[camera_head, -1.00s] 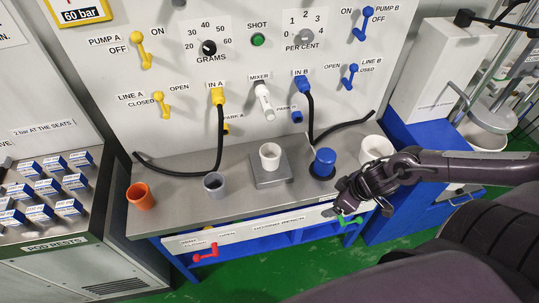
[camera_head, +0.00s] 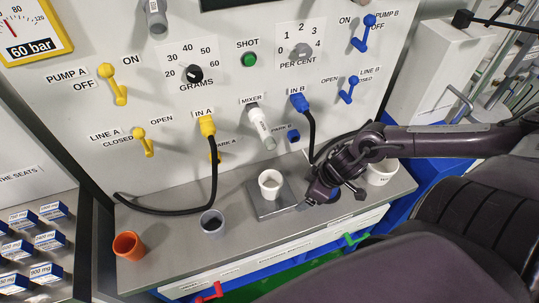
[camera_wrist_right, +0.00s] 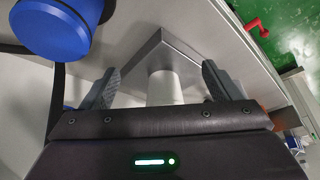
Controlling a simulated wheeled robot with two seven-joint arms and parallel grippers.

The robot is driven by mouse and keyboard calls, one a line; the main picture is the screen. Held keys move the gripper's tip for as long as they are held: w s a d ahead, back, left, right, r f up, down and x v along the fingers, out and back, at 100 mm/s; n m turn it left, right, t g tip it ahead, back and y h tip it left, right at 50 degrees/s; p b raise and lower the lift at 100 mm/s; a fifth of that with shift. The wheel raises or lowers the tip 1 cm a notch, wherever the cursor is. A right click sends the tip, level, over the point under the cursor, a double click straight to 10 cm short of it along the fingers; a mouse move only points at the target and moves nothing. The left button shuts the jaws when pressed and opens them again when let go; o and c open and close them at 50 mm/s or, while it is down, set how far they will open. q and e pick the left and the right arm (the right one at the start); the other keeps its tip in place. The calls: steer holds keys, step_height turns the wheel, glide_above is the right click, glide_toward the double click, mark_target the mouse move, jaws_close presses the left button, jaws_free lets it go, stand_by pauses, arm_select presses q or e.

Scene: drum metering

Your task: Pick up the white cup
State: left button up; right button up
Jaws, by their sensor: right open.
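The white cup (camera_head: 270,184) stands upright on a small square metal plate (camera_head: 262,208) on the grey bench. My right gripper (camera_head: 306,202) is open just to the right of the cup in the head view, apart from it and over the plate's right side. In the right wrist view the white cup (camera_wrist_right: 164,88) lies between the two spread fingers of my right gripper (camera_wrist_right: 160,86), its lower part hidden by the gripper body. My left gripper is not in view.
A grey cup (camera_head: 211,222) and an orange cup (camera_head: 129,246) stand to the left on the bench. A white tub (camera_head: 382,171) stands to the right, behind my arm. A blue capped object (camera_wrist_right: 55,24) is close by in the wrist view. Black hoses hang from the panel (camera_head: 210,95).

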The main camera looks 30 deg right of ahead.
mark_target(269, 184)
steer(key=w+a, duration=0.1)
steer(key=w, duration=0.2)
steer(key=w+a, duration=0.1)
steer(key=shift+w+a+r+b, duration=0.1)
steer(key=shift+w+a+b, duration=0.2)
steer(key=shift+b, duration=0.1)
steer(key=shift+w+a+p, duration=0.15)
steer(key=shift+w+a, duration=0.3)
steer(key=shift+w, duration=0.2)
steer(key=shift+w+a+p, duration=0.15)
steer(key=shift+w+a, duration=0.25)
steer(key=shift+w, duration=0.2)
steer(key=shift+w+a, duration=0.4)
steer(key=shift+w, duration=0.25)
steer(key=shift+w+a, duration=0.15)
steer(key=shift+w, duration=0.1)
steer(key=x, duration=0.5)
steer(key=c, duration=1.2)
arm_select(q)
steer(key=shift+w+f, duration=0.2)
